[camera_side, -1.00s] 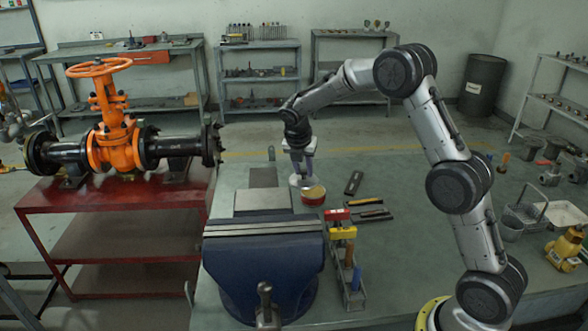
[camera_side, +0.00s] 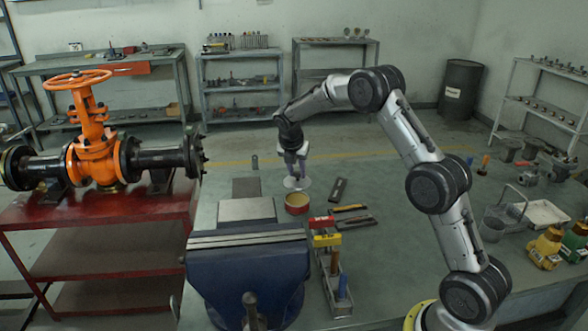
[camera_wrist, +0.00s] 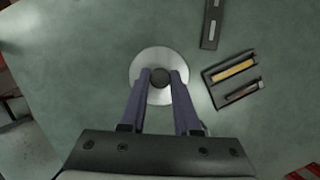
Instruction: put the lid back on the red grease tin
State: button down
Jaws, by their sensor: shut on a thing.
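The red grease tin (camera_side: 297,203) stands open on the green bench, with a yellowish top showing. My gripper (camera_side: 296,172) is shut on the dark knob (camera_wrist: 159,77) of the round, pale metal lid (camera_side: 297,184). The lid (camera_wrist: 145,65) is level and appears just behind and above the tin in the side view, apart from it. Its exact height is hard to tell. In the wrist view the fingers (camera_wrist: 160,80) pinch the knob from both sides. I cannot make out the tin there; the gripper body hides much of the lower part.
Right of the tin lie a dark flat block (camera_side: 338,189) and a tray with files (camera_side: 350,220). A tool rack (camera_side: 335,290) with red and yellow tools stands in front, beside the blue vise (camera_side: 245,280). The bench behind the lid is mostly clear.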

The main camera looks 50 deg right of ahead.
aim_at(296, 183)
jog(key=shift+f, duration=2.7)
jog(key=shift+f, duration=0.15)
jog(key=shift+c, duration=0.4)
grip_release()
dwell(0.4)
jog(key=shift+r, duration=3.5)
grip_shut()
